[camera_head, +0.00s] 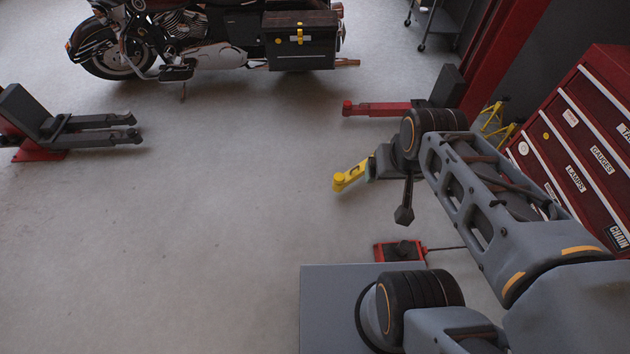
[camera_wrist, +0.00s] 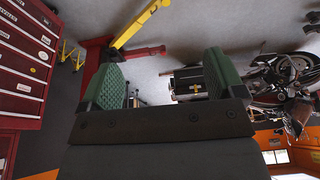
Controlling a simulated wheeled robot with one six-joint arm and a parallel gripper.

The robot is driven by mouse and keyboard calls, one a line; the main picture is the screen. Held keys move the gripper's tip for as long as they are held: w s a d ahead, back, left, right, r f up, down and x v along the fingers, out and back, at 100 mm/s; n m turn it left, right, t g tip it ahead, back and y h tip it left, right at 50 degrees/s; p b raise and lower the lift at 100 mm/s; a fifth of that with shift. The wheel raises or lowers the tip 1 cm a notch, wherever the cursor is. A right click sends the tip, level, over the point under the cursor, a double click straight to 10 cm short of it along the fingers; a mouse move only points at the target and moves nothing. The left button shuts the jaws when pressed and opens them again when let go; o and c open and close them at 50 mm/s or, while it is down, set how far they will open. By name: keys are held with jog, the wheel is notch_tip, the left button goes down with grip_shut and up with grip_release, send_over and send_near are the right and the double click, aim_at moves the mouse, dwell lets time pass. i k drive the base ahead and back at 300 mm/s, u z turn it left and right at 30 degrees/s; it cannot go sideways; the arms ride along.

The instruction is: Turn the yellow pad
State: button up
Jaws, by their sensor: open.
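The yellow pad (camera_head: 338,183) is a small round cap at the free end of a yellow lift arm (camera_head: 354,172), low over the floor in the head view. My gripper (camera_head: 371,171) is in front of the yellow arm's inner end in the head view, just right of the pad, and hides part of the arm. In the wrist view its green-padded fingers (camera_wrist: 160,60) are apart with nothing between them.
A red lift arm (camera_head: 376,109) extends left behind my arm. A second lift (camera_head: 80,125) stands at the left, and a motorcycle (camera_head: 205,38) at the back. A red tool cabinet (camera_head: 585,140) is at the right. A red box (camera_head: 400,250) lies nearer. The floor's middle is clear.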

aim_at(339, 178)
jog(key=u, duration=0.55)
jog(key=k, duration=0.6)
jog(key=u, duration=0.85)
jog(key=i, duration=1.05)
jog(key=z, duration=0.4)
jog(key=i, duration=0.95)
jog(key=z, duration=1.3)
jog(key=i, duration=0.55)
jog(key=z, duration=0.45)
